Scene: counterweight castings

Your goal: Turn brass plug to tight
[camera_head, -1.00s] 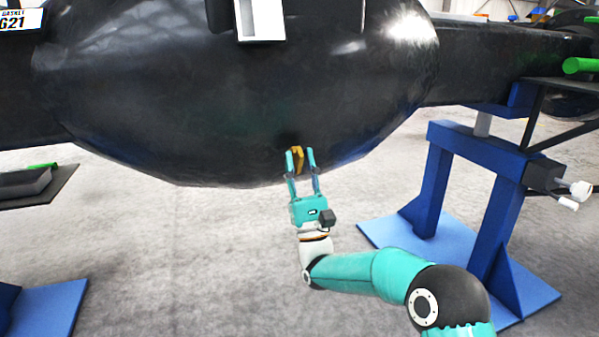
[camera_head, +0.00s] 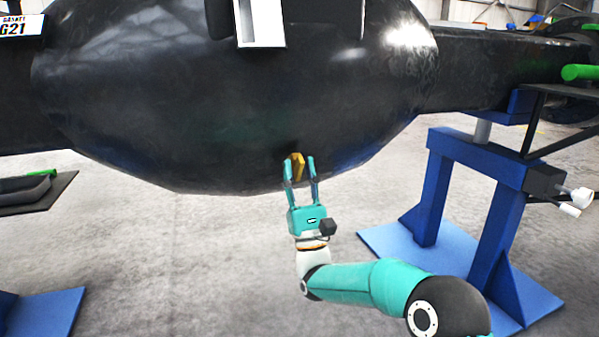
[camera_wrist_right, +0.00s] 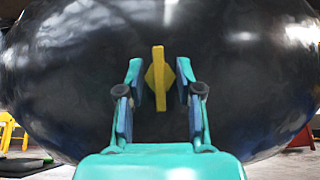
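The brass plug (camera_head: 298,167) sits low on the front of a large black rounded casting (camera_head: 220,110). In the right wrist view the plug (camera_wrist_right: 159,77) shows a tall narrow bar, nearly upright, over a diamond-shaped part. My right gripper (camera_head: 301,170) is open, with one finger on each side of the plug. In the right wrist view clear gaps show between the fingers (camera_wrist_right: 157,88) and the bar, and the fingers do not touch it. My left gripper is not in view.
A blue stand (camera_head: 470,155) supports the casting's arm at the right, with a white-handled fitting (camera_head: 575,198) on it. Another blue base (camera_head: 45,312) lies at lower left. A dark tray (camera_head: 35,192) is at the left. The grey floor below the casting is clear.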

